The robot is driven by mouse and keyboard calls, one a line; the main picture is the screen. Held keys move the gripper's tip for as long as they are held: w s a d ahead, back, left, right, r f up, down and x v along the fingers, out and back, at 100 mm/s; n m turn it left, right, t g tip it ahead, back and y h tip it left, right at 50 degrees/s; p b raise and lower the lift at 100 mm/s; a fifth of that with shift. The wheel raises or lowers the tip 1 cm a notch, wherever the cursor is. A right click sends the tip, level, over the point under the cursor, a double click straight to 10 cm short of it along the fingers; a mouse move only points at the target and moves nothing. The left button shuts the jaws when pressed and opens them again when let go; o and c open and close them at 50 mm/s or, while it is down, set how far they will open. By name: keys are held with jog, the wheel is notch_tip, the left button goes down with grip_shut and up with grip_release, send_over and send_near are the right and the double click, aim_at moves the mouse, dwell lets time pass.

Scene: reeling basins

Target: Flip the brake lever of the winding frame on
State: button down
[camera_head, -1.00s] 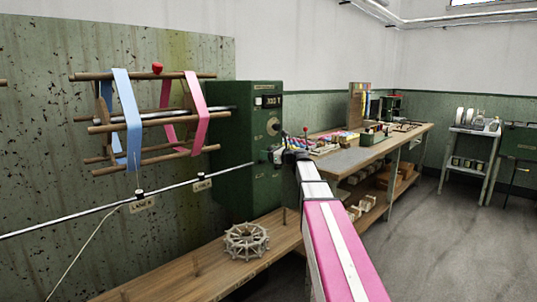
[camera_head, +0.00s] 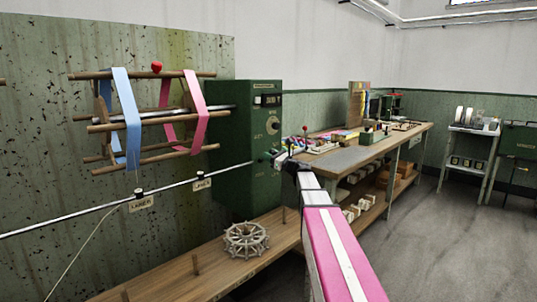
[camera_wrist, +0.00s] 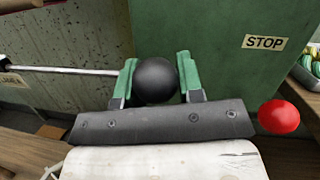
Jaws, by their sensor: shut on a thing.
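The winding frame has a green cabinet (camera_head: 232,130) and a wooden reel (camera_head: 150,115) carrying a blue and a pink band. In the wrist view, the two green fingers of my gripper (camera_wrist: 155,80) are shut on a black ball knob (camera_wrist: 156,82), one finger on each side. The knob is in front of the green cabinet face; its shaft is hidden. I take it for the brake lever's knob, though the lever itself is not visible. In the head view, my gripper (camera_head: 280,158) is at the cabinet's right side, and the knob is too small to make out.
A red ball knob (camera_wrist: 278,117) is close to the right of my gripper, below a STOP label (camera_wrist: 264,42). A metal rod (camera_wrist: 60,70) runs left. A spoked wheel (camera_head: 246,240) lies on the low wooden bench (camera_head: 190,262). A cluttered workbench (camera_head: 350,158) stands behind right.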

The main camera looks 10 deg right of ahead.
jog(key=shift+s+d+f+n+t+y, duration=0.2)
jog(key=shift+f+n+t+y, duration=0.15)
jog(key=shift+f+t+y, duration=0.4)
jog(key=shift+s+d+f+n+t+y, duration=0.1)
jog(key=shift+s+f+n+t+y, duration=0.3)
jog(key=shift+y, duration=0.6)
jog(key=shift+d+f+n+t+y, duration=0.2)
jog(key=shift+f+t+y, duration=0.25)
jog(key=shift+f+y, duration=0.35)
jog(key=c, duration=0.8)
grip_release()
jog(key=shift+o, duration=0.2)
jog(key=v, duration=1)
jog(key=shift+s+f, duration=0.2)
jog(key=shift+f, duration=0.15)
jog(key=shift+d, duration=0.25)
